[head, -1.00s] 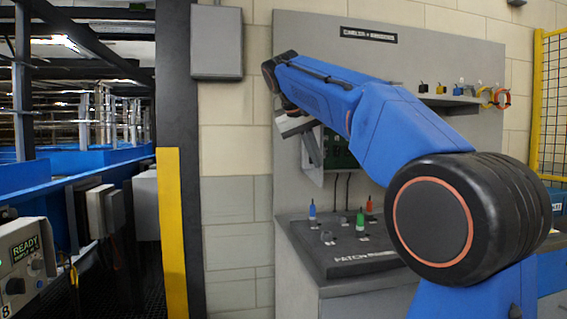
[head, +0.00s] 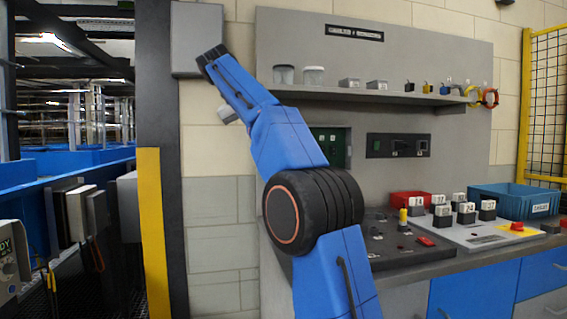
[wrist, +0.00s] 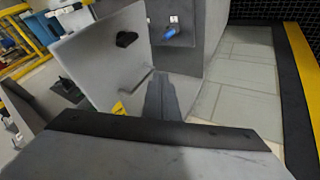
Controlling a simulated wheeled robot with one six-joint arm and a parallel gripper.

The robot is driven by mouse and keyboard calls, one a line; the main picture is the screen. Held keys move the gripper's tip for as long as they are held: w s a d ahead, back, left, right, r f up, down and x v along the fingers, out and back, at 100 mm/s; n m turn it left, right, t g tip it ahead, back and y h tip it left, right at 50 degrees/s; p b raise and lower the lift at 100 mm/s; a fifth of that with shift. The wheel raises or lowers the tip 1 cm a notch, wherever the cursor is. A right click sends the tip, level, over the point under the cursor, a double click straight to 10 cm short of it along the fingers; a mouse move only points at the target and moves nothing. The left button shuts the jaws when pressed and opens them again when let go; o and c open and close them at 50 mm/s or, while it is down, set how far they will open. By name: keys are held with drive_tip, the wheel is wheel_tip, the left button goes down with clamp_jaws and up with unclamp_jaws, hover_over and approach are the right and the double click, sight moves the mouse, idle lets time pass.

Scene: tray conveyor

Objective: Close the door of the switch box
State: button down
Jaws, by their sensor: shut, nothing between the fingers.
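The switch box (head: 342,148) is on the grey back panel in the head view, with a green inside showing, so it stands open. My arm hides its left part and its door there. In the wrist view a light grey plate with a black knob, seemingly the open door (wrist: 95,58), stands out at a slant. My gripper (wrist: 162,78) shows dark, closed fingers beside the lower edge of this plate. I cannot tell whether they touch it. In the head view only part of the pale gripper body shows, left of the box, and the fingers are hidden.
A dark console (head: 405,250) with plugs lies below the box; a blue plug (wrist: 168,33) shows in the wrist view. A shelf (head: 375,96) with jars runs above. A grey wall cabinet (head: 190,40) and a yellow post (head: 156,230) stand left. Bare wall lies between.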

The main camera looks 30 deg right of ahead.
drive_tip(key=d+f, duration=0.7)
drive_tip(key=d, duration=0.2)
drive_tip(key=shift+s+f, duration=0.15)
drive_tip(key=shift+s, duration=0.05)
idle(0.3)
